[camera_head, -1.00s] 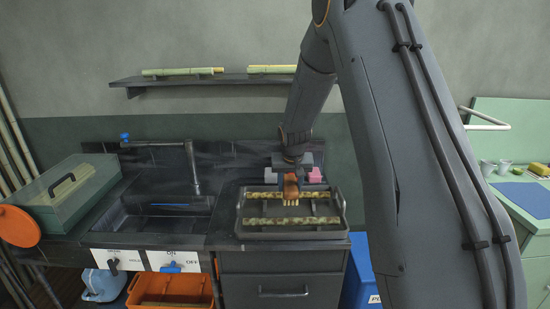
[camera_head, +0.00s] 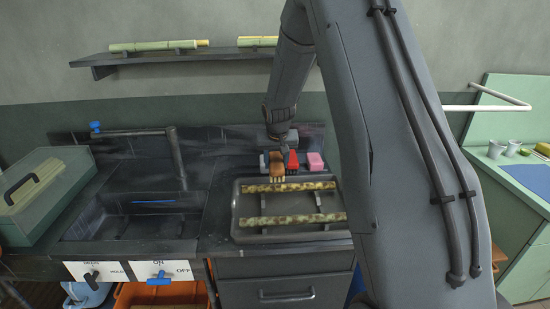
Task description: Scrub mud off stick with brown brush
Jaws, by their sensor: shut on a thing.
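Two muddy sticks lie crosswise in a dark tray (camera_head: 236,214), a back stick (camera_head: 305,186) and a front stick (camera_head: 300,219). Both look mottled brown and pale green. My gripper (camera_head: 279,148) is shut on the brown brush (camera_head: 277,162) and holds it bristles down at the tray's back edge. The pale bristles are just above or behind the back stick, left of its middle; I cannot tell whether they touch it. My arm covers the area right of the tray.
A red object (camera_head: 292,161) and a pink block (camera_head: 315,162) stand close behind the tray. A sink (camera_head: 130,222) with a tap (camera_head: 174,150) is at left, beside a green box (camera_head: 45,190). A shelf (camera_head: 200,54) holds clean cane sticks above.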

